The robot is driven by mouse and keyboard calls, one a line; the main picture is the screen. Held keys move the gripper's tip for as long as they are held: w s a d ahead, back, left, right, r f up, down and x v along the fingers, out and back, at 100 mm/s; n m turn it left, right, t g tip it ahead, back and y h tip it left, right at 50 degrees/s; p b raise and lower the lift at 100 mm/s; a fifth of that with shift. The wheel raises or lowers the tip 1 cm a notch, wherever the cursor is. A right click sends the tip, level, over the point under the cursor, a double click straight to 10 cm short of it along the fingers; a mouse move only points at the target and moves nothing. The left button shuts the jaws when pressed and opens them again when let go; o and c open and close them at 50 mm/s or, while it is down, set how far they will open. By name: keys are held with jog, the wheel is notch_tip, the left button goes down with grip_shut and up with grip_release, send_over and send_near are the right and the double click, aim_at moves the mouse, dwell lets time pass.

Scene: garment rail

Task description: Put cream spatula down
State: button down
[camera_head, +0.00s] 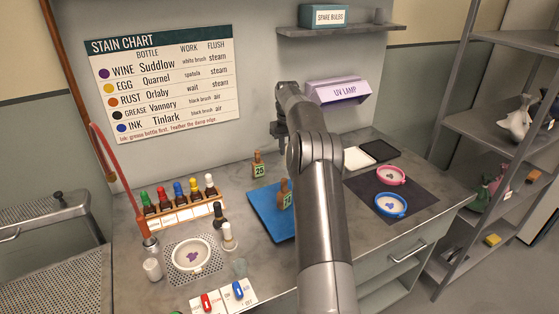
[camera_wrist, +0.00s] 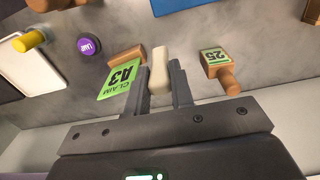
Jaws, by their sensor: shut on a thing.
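My gripper (camera_wrist: 163,88) is shut on a cream piece (camera_wrist: 160,68), which shows as a short pale block between the two dark fingers in the wrist view. I take it to be the cream spatula; only one end shows. In the head view my dark gripper (camera_head: 281,133) is partly seen before the back wall, above the far part of the worktop, and the spatula cannot be made out there.
The worktop has a blue mat (camera_head: 264,206), a bottle rack (camera_head: 180,208), a perforated plate with a white dish (camera_head: 190,254), and a dark mat (camera_head: 421,190) with pink and blue hoops. A black tray (camera_head: 378,150) is at the back. My arm hides the middle.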

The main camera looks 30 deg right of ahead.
jog(key=shift+w+a+f, duration=0.3)
jog(key=shift+w+f, duration=0.05)
jog(key=shift+f, duration=0.6)
jog(key=shift+w+a+f, duration=0.3)
jog(key=shift+w+f, duration=0.05)
jog(key=shift+f, duration=0.55)
jog(key=shift+w+a+f, duration=0.3)
jog(key=shift+w+f, duration=0.05)
jog(key=shift+f, duration=0.6)
jog(key=shift+f, duration=0.1)
jog(key=c, duration=1.3)
grip_release()
jog(key=shift+o, duration=0.2)
notch_tip(320, 180, up, 12)
jog(key=shift+r, duration=0.2)
